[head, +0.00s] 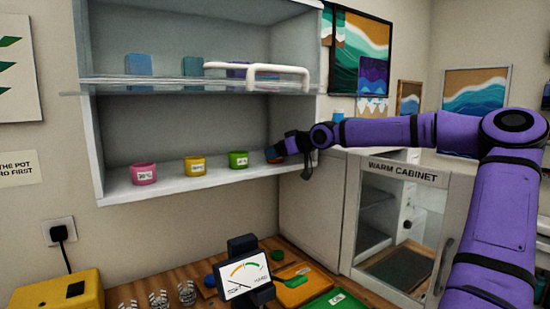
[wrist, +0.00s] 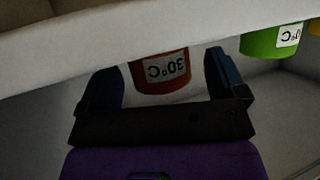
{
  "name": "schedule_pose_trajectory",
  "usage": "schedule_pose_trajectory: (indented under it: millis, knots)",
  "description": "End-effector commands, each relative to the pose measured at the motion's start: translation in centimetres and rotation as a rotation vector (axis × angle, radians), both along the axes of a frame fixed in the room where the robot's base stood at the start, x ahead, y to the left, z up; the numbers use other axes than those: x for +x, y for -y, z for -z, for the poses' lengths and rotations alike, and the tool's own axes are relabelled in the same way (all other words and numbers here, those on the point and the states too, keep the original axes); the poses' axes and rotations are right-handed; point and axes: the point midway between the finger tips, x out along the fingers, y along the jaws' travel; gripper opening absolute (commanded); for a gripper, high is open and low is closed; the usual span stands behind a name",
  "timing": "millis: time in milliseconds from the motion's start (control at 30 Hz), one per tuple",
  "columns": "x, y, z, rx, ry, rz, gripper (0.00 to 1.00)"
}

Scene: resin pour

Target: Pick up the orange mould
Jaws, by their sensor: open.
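An orange, flat, tray-like piece (head: 292,292) lies on the wooden bench in the head view, partly behind the gauge; it may be the mould. An orange-red cup (wrist: 160,72) labelled 30°C stands at the right end of the white shelf, and shows upside down in the wrist view. My gripper (wrist: 163,62) is open, with one dark blue finger on each side of this cup. I cannot tell whether the fingers touch it. In the head view my gripper (head: 288,150) hides most of the cup.
Pink (head: 144,173), yellow (head: 195,165) and green (head: 238,159) cups stand left along the shelf (head: 115,193). A glass shelf with a white handle (head: 265,70) is above. Below are a gauge (head: 245,275), a green piece (head: 328,301), glasses and a yellow box (head: 58,293). The warm cabinet (head: 400,235) stands right.

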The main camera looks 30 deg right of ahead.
Motion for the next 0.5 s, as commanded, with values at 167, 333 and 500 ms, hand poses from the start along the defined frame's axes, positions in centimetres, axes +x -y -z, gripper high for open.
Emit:
schedule_pose_trajectory:
  millis: [167, 333, 500]
  knots:
    - [1.6, -0.6, 0.7, 0.0, 0.001, 0.0, 0.9]
    - [1.9, -0.6, 0.8, 0.001, 0.001, 0.001, 0.9]
    - [1.8, -0.6, 0.8, 0.0, 0.0, 0.001, 0.81]
